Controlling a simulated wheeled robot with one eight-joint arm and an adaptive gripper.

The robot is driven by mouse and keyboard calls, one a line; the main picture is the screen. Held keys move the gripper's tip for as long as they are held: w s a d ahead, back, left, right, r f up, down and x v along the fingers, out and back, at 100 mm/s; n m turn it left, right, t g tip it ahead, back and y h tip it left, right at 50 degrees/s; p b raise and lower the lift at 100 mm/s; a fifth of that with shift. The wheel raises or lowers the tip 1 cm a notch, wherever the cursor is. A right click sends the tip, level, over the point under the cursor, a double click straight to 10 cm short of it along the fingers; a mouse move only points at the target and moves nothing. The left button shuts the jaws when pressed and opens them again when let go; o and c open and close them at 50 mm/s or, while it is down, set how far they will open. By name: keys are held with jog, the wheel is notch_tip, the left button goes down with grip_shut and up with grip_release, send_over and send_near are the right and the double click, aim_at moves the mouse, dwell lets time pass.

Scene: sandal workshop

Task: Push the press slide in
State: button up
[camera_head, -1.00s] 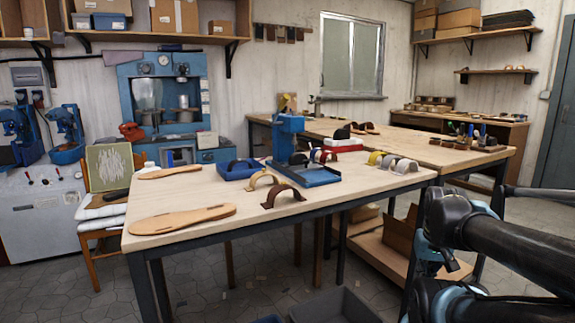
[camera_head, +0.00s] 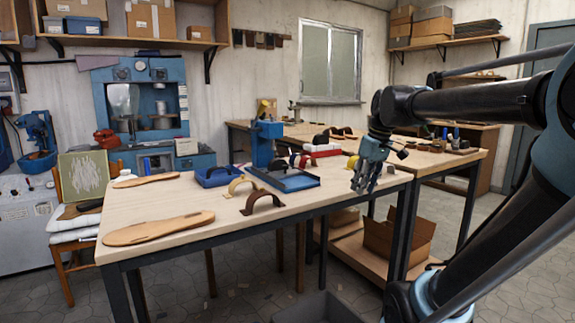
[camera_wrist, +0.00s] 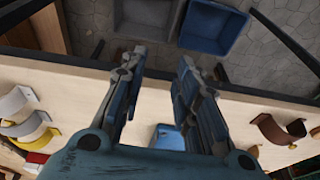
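The blue press (camera_head: 265,143) stands upright on the workbench. Its flat blue slide (camera_head: 289,181), a shallow tray, sticks out towards the bench's front edge. Part of what looks like the slide (camera_wrist: 167,137) shows low between my fingers in the wrist view. My gripper (camera_head: 364,187) hangs fingers down near the bench's front right, to the right of the slide and apart from it. In the wrist view my gripper (camera_wrist: 160,62) has its two fingers apart with nothing held. It hides part of the arches behind it in the head view.
A dark brown arch (camera_head: 262,203) and a tan arch (camera_head: 240,187) stand left of the slide. A blue tray (camera_head: 215,177) is beside the press. A yellow arch (camera_head: 352,162) stands to the right. Sandal soles (camera_head: 158,229) lie at left. Grey (camera_wrist: 148,22) and blue (camera_wrist: 213,28) bins are on the floor.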

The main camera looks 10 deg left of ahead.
jog(key=w+a+r+n+g+y, duration=0.1)
jog(key=w+a+r+n, duration=0.4)
jog(key=w+a+r, duration=0.35)
jog(key=w+a+r+n+g+y, duration=0.1)
jog(key=w+a+r+n, duration=0.4)
jog(key=a+r, duration=0.55)
send_near(280, 167)
jog(key=shift+m, duration=0.4)
jog(key=s+f, duration=0.1)
jog(key=f, duration=0.1)
jog(key=s+f, duration=0.1)
jog(key=f, duration=0.1)
jog(key=s+f, duration=0.1)
jog(key=f, duration=0.1)
jog(key=shift+s+f, duration=0.1)
jog(key=shift+s, duration=0.2)
